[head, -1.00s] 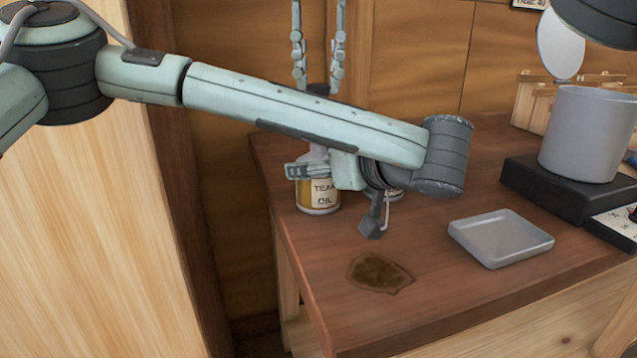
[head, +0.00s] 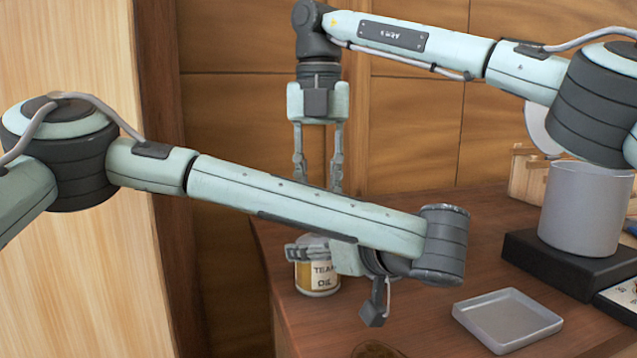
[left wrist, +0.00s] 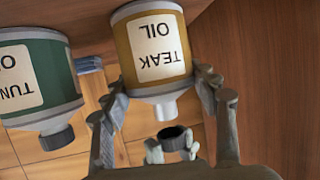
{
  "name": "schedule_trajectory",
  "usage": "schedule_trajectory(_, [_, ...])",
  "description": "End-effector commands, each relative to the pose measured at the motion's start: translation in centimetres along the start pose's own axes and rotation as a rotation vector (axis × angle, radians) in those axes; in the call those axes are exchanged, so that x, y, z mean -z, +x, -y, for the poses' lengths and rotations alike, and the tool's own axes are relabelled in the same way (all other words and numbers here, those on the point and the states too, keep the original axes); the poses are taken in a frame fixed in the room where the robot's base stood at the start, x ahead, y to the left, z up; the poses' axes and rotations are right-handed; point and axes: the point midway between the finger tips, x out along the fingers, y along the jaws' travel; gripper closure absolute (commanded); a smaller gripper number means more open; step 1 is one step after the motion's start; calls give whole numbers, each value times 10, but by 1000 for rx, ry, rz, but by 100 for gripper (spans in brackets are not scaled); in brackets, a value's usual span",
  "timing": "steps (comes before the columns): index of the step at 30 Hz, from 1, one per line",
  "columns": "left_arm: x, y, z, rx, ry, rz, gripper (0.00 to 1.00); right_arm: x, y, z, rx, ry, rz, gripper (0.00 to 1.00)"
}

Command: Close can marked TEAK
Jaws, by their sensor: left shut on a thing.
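The TEAK OIL can (head: 318,277) stands on the bench, yellow with a cream label. It appears upside down in the left wrist view (left wrist: 155,50), its pale neck bare. My left gripper (head: 312,250) is shut on the can near its shoulder; its fingers flank the can in the left wrist view (left wrist: 163,100). My right gripper (head: 318,183) points down above the can, its tips hidden behind my left arm. In the left wrist view its pale fingertips (left wrist: 172,150) hold a black cap (left wrist: 171,134), apart from the neck and slightly to one side.
A green can marked TUN… (left wrist: 38,85) with a dark cap stands beside the TEAK can. A shallow grey tray (head: 508,318) lies at right on the bench. A grey pot (head: 587,210) stands on a black block (head: 570,262).

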Motion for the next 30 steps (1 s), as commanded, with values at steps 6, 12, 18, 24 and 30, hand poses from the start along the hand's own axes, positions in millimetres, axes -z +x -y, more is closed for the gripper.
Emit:
schedule_trajectory(6, [0,0,0,0,-1,0,92,0,0,0,0,0,1,82])
schedule_trajectory(12, [0,0,0,0,-1,0,92,0,2,0,0,-1,0,82])
schedule_trajectory(18, [0,0,0,0,-1,0,92,0,13,0,0,-1,1,82])
schedule_trajectory(24, [0,0,0,0,-1,0,92,0,18,0,0,-1,1,82])
schedule_trajectory(30, [0,0,0,0,-1,0,92,0,17,0,0,0,1,82])
